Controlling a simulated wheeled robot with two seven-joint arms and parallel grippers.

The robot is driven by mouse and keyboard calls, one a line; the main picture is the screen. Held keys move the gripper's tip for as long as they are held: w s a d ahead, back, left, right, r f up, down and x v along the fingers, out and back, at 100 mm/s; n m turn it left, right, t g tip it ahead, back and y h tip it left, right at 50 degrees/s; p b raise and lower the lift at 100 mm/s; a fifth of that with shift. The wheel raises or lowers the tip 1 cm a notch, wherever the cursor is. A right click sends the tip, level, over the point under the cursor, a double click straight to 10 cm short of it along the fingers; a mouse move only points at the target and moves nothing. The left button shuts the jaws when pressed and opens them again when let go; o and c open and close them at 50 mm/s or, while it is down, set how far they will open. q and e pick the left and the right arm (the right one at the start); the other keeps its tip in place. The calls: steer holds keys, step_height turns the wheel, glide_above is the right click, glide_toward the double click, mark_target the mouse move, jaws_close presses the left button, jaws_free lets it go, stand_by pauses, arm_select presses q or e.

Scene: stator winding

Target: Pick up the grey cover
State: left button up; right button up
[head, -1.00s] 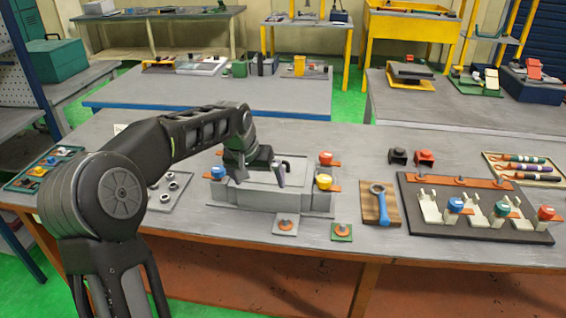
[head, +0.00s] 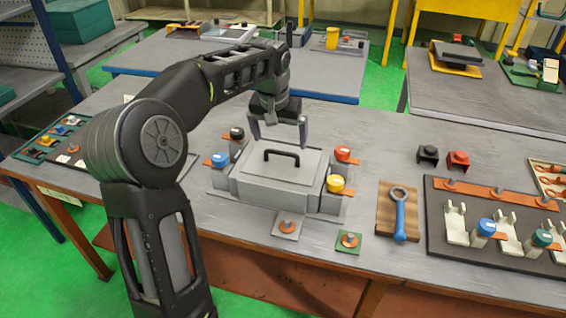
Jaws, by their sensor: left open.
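The grey cover (head: 284,176) lies flat on top of the grey box-like fixture (head: 258,196) on the near table. It has a black arched handle (head: 282,152) at its middle. My left gripper (head: 278,140) is open above and slightly behind the handle, its two fingers pointing down and apart, with nothing between them. Whether the fingertips touch the cover cannot be told. My right gripper is not in view.
Blue (head: 219,159), black (head: 237,133), red (head: 343,153) and yellow (head: 335,184) capped parts stand around the fixture. A blue wrench (head: 400,215) lies on a wooden board to the right. A dark rack (head: 490,240) with white holders is farther right.

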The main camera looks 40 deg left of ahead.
mark_target(282, 152)
arm_select(q)
steer(key=shift+x, duration=1.15)
steer(key=p+x, duration=0.2)
steer(key=x, duration=0.2)
steer(key=shift+f, duration=0.6)
steer(key=shift+w+r, duration=0.1)
steer(key=c, duration=1.7)
steer(key=shift+r, duration=0.1)
steer(key=shift+c, duration=0.2)
